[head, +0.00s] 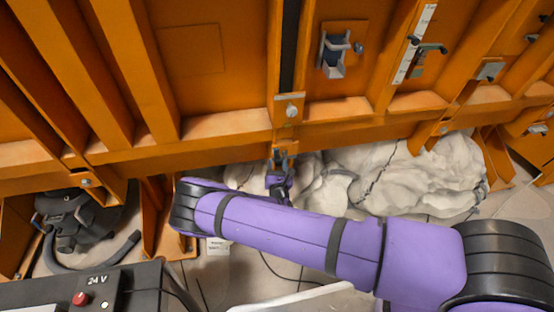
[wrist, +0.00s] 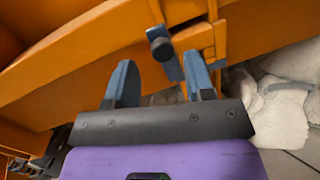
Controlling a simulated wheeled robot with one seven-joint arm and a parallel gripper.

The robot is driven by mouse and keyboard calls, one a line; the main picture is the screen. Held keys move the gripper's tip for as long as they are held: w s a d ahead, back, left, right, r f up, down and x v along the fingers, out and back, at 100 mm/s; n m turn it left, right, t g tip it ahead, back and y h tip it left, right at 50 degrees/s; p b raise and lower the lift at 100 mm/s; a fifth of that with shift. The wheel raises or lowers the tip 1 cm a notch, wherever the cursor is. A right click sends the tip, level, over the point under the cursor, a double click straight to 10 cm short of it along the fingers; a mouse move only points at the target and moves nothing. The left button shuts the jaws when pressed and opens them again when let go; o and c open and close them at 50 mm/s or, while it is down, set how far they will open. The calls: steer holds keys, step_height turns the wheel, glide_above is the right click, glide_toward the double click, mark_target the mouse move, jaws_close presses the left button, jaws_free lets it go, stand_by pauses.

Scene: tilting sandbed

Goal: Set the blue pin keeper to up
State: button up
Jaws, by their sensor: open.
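The blue pin keeper (wrist: 172,68) shows in the wrist view as a short blue-grey bar with a dark round knob, against the lower edge of the orange frame. My gripper (wrist: 159,62) is open, with one blue-grey finger on each side of the bar's lower end. The right finger looks very near the bar; I cannot tell if they touch. In the head view my gripper (head: 281,160) is below the orange upright with the dark slot. There the keeper is too small and hidden to make out clearly.
A grey bracket with a dark blue pin (head: 338,52) and a black-handled lever (head: 428,49) sit on the orange frame above right. Pale sacking (head: 410,178) lies behind my arm. A dark machine with a hose (head: 80,218) stands left. A black 24 V box (head: 90,290) is at front left.

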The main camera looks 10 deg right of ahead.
steer(key=v, duration=0.7)
stand_by(0.4)
